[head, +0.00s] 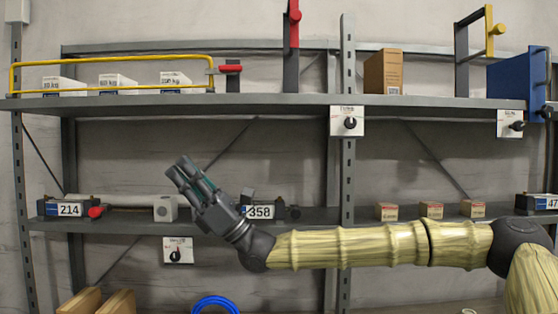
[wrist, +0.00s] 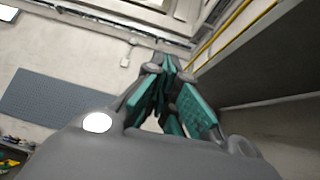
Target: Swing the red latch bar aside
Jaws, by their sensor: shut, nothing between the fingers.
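A short red piece (head: 230,68) sits at the right end of the yellow rail (head: 110,60). I cannot tell which is the latch bar. My gripper (head: 178,168) points up and left in front of the gap between the shelves, below both red parts and apart from them. It is shut and empty; its teal-padded fingers (wrist: 167,75) also show in the wrist view.
The upper shelf (head: 270,103) runs above my gripper. Several white weight boxes stand behind the yellow rail. A brown box (head: 383,72) and a blue panel (head: 520,85) are to the right. The lower shelf (head: 330,215) holds several small boxes and labelled 214 and 358 units.

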